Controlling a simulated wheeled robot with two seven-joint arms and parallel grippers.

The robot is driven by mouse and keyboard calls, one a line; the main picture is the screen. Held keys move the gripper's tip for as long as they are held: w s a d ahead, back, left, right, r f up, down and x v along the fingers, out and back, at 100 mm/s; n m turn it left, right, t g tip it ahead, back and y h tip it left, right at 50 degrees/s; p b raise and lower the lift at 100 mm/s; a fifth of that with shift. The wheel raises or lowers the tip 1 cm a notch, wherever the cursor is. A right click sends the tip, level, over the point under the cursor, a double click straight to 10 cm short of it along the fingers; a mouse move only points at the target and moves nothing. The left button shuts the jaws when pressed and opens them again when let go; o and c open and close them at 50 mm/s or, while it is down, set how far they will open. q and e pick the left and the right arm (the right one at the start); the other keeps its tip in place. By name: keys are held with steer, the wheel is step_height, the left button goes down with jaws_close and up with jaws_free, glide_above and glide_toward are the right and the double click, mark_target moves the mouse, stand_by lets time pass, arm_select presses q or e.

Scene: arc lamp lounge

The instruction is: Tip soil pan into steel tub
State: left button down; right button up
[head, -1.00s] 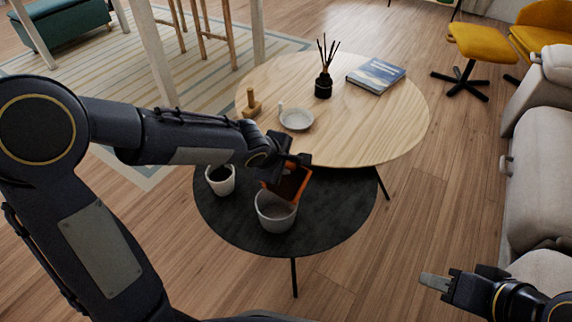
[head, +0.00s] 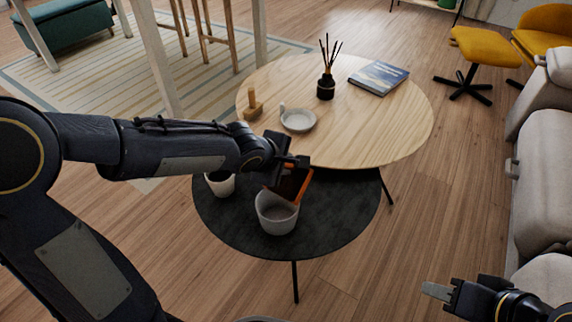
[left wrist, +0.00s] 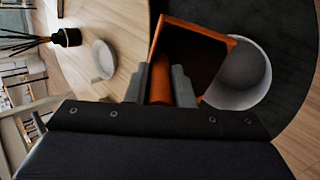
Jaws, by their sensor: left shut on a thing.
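The orange soil pan (head: 304,187) is held tilted steeply above the dark round table. My left gripper (left wrist: 160,82) is shut on its orange handle. In the left wrist view the pan (left wrist: 233,42) has a dark inside, and I cannot tell how much soil is in it. The steel tub (head: 276,219) is a pale grey round vessel standing upright on the dark table. The pan's lower edge is over the tub's rim; in the left wrist view it overlaps the tub (left wrist: 250,78). My right gripper (head: 437,291) is away at the lower right, its finger gap unclear.
A white pot (head: 221,185) stands left of the tub, partly behind my left arm. The higher wooden table (head: 370,135) holds a pale dish (head: 298,120), a wooden object (head: 252,104), a reed diffuser (head: 326,86) and a book (head: 379,77). A sofa (head: 545,165) is at right.

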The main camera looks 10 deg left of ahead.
arm_select(q)
steer(key=shift+s+a+r+t+h+b, duration=0.15)
steer(key=shift+s+t+b, duration=0.2)
steer(key=shift+b, duration=0.9)
steer(key=shift+s+a+t+h+b, duration=0.1)
steer(key=shift+s+t+h+b, duration=0.2)
steer(key=shift+b, duration=0.9)
steer(key=shift+s+t+b, duration=0.1)
steer(key=shift+t+b, duration=0.15)
steer(key=shift+b, duration=0.3)
steer(key=shift+s+a, duration=0.1)
steer(key=shift+s+a+r+t, duration=0.1)
steer(key=shift+r+t, duration=0.05)
steer(key=shift+t, duration=0.15)
steer(key=shift+s+t, duration=0.25)
steer(key=shift+t, duration=0.05)
steer(key=shift+h, duration=0.25)
